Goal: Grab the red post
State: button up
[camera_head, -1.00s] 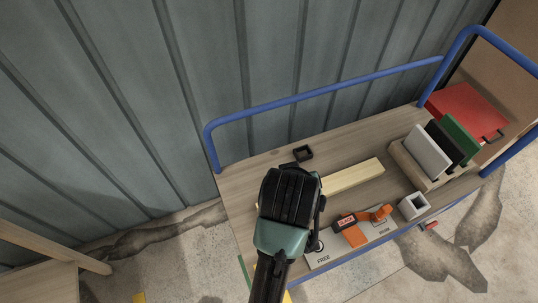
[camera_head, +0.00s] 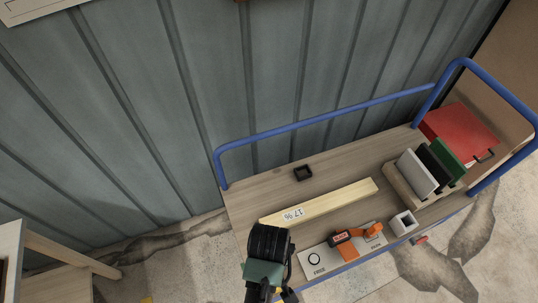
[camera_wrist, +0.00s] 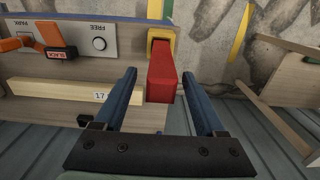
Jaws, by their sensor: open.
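The red post (camera_wrist: 161,78) shows in the wrist view, rising from a yellow socket (camera_wrist: 153,34) at the corner of the wooden cart top. My gripper (camera_wrist: 159,76) is open. In that view its two blue fingers lie on either side of the post, with gaps visible; I cannot tell whether the fingertips reach its depth. In the head view my gripper (camera_head: 267,266) is over the cart's near left corner and hides the post.
A pale beam marked 17 (camera_head: 320,201) lies on the cart top (camera_head: 250,194). An orange clamp (camera_head: 354,240) sits on a FREE/PARK plate (camera_head: 316,262). A blue rail (camera_head: 325,117) runs along the wall side. A rack of panels (camera_head: 425,170) stands right.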

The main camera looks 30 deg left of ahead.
notch_tip(320, 180, down, 6)
jog(key=shift+r, duration=0.25)
grip_shut()
dwell(0.4)
